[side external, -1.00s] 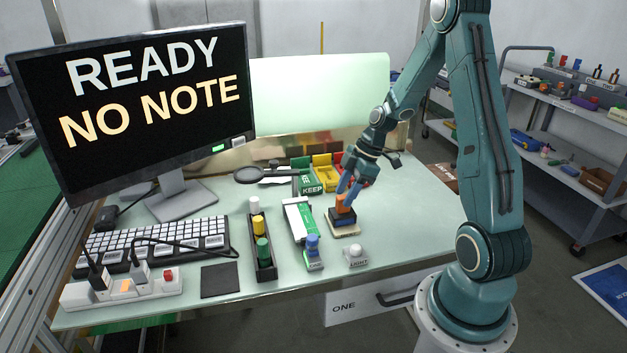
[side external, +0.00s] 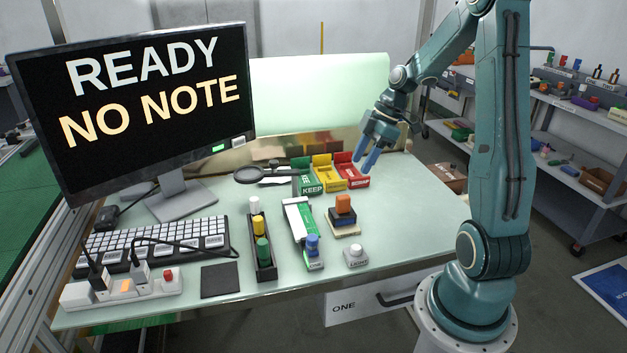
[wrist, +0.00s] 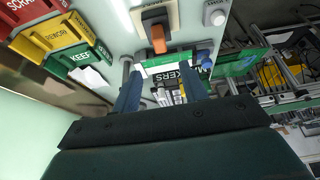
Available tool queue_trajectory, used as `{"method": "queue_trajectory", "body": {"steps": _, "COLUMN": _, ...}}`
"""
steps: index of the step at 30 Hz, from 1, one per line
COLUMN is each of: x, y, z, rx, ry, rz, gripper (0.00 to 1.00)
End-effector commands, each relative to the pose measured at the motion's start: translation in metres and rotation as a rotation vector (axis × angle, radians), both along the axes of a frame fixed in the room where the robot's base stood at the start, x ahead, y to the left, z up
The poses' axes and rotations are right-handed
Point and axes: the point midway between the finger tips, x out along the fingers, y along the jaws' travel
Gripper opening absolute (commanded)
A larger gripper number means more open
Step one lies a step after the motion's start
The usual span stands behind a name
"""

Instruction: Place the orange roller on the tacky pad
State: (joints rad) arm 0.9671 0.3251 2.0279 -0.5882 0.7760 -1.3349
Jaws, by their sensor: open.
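Green, yellow and red bins (side external: 327,181) stand behind. A green-and-white markers box (side external: 299,221) is left of the roller, a white light button (side external: 356,255) in front. A black rack (side external: 264,266) holds coloured cylinders. The bench is clear to the right.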

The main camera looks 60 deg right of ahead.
Motion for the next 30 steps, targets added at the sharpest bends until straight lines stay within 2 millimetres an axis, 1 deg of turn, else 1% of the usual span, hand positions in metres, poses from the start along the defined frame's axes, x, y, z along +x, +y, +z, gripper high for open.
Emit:
{"method": "queue_trajectory", "body": {"steps": 11, "x": 0.000, "y": 0.001, "z": 0.000, "rx": 0.000, "ry": 0.001, "rz": -0.001, "gripper": 0.43}}
{"method": "queue_trajectory", "body": {"steps": 14, "x": 0.001, "y": 0.004, "z": 0.003, "rx": -0.003, "ry": 0.005, "rz": -0.005, "gripper": 0.43}}
{"method": "queue_trajectory", "body": {"steps": 17, "x": 0.003, "y": 0.012, "z": 0.009, "rx": -0.013, "ry": 0.013, "rz": -0.017, "gripper": 0.43}}
{"method": "queue_trajectory", "body": {"steps": 20, "x": 0.005, "y": 0.027, "z": 0.019, "rx": -0.026, "ry": 0.029, "rz": -0.043, "gripper": 0.43}}
{"method": "queue_trajectory", "body": {"steps": 23, "x": 0.006, "y": 0.046, "z": 0.032, "rx": -0.045, "ry": 0.047, "rz": -0.080, "gripper": 0.43}}
{"method": "queue_trajectory", "body": {"steps": 26, "x": 0.005, "y": 0.070, "z": 0.047, "rx": -0.066, "ry": 0.062, "rz": -0.129, "gripper": 0.43}}
{"method": "queue_trajectory", "body": {"steps": 30, "x": 0.000, "y": 0.104, "z": 0.067, "rx": -0.092, "ry": 0.073, "rz": -0.210, "gripper": 0.43}}
